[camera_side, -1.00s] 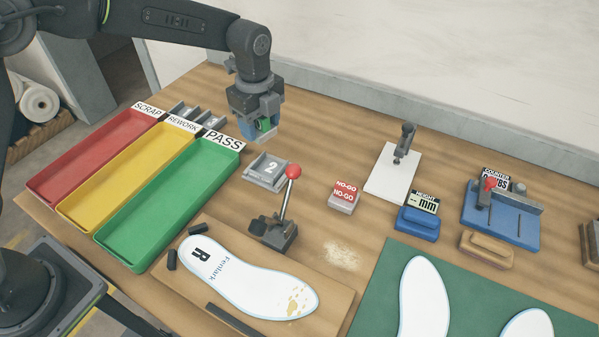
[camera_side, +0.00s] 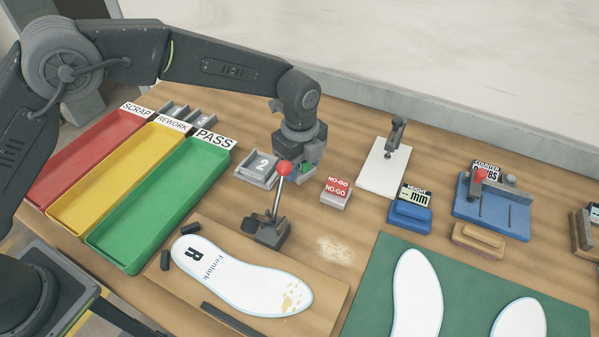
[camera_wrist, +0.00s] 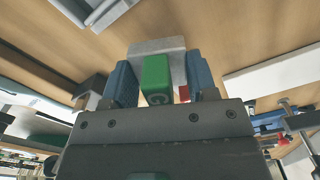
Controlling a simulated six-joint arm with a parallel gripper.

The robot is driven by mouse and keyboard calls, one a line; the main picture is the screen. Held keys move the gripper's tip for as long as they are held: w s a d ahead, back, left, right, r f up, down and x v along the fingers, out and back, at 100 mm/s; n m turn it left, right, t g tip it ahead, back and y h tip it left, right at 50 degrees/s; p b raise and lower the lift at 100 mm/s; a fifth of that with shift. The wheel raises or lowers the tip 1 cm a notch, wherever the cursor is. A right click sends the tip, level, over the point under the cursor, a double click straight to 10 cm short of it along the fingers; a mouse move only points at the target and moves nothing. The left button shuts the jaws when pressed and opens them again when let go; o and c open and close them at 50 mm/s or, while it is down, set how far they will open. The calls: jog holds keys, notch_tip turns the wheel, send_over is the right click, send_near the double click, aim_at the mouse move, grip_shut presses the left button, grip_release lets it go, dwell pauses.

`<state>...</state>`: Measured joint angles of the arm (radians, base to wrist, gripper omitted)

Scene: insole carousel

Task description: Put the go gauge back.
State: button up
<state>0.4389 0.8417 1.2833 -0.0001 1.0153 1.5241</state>
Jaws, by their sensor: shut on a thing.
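My gripper (camera_side: 306,172) is shut on the go gauge, a green block (camera_wrist: 156,76) marked with a G, with a grey metal plate at its far end. In the side view the go gauge (camera_side: 307,168) shows as a small green patch, mostly hidden by the fingers. The gripper is low over the table, between the grey holder marked 2 (camera_side: 244,180) and the red-and-grey no-go gauge (camera_side: 336,188). I cannot tell whether the gauge touches the table.
A clamp with a red knob (camera_side: 284,168) stands just in front of the gripper. A white plate with a dial stand (camera_side: 385,172) and a blue height block (camera_side: 410,216) are to the right. Red, yellow and green trays (camera_side: 172,215) are left; an insole (camera_side: 240,278) lies in front.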

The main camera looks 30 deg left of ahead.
aim_at(300, 174)
jog(key=shift+f, duration=1.65)
jog(key=shift+f, duration=0.15)
jog(key=o, duration=1)
